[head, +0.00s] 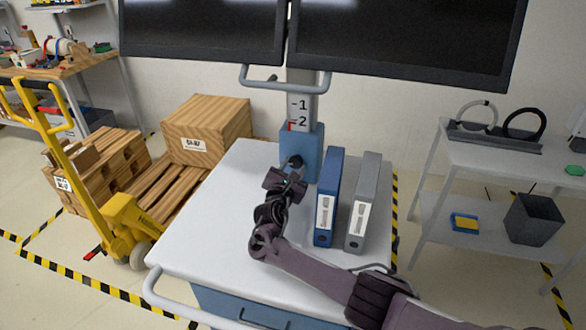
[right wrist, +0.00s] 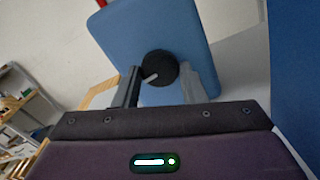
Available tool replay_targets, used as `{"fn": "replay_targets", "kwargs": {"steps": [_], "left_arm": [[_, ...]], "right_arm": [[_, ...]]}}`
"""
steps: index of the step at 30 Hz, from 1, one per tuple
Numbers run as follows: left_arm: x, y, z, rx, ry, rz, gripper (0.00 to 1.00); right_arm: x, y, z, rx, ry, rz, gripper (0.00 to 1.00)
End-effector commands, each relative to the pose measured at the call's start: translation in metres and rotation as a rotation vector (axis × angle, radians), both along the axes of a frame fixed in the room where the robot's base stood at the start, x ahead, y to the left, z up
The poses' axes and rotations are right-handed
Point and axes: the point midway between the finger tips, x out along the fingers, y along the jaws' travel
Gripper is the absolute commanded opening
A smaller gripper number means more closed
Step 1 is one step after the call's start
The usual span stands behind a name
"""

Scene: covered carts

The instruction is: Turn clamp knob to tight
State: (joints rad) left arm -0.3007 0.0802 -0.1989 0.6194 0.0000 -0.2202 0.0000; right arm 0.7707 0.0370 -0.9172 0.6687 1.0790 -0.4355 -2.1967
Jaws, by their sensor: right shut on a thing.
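The clamp knob (right wrist: 158,70) is black and round with a pale grey pointer mark slanting to the lower left. It sits on the face of a blue clamp block (right wrist: 172,28), which also shows in the head view (head: 312,145) around the monitor post. My right gripper (head: 292,170) is at the front of the block. In the right wrist view its two fingers (right wrist: 160,84) stand either side of the knob and are shut on it. My left gripper is not in view.
A blue binder (head: 328,200) and a grey binder (head: 363,205) stand upright just right of my right gripper on the white cart top (head: 190,240). Two monitors (head: 400,40) hang above. The cart top's left side is clear. A yellow pallet jack (head: 120,215) stands at left.

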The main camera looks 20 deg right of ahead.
Motion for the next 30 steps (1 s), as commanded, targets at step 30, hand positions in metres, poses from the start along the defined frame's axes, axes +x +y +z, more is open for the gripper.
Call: {"fn": "replay_targets", "kwargs": {"steps": [30], "left_arm": [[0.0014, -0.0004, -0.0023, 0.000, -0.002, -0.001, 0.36]], "right_arm": [[0.0000, 0.0006, -0.0007, 0.209, -0.139, 0.000, 0.40]]}}
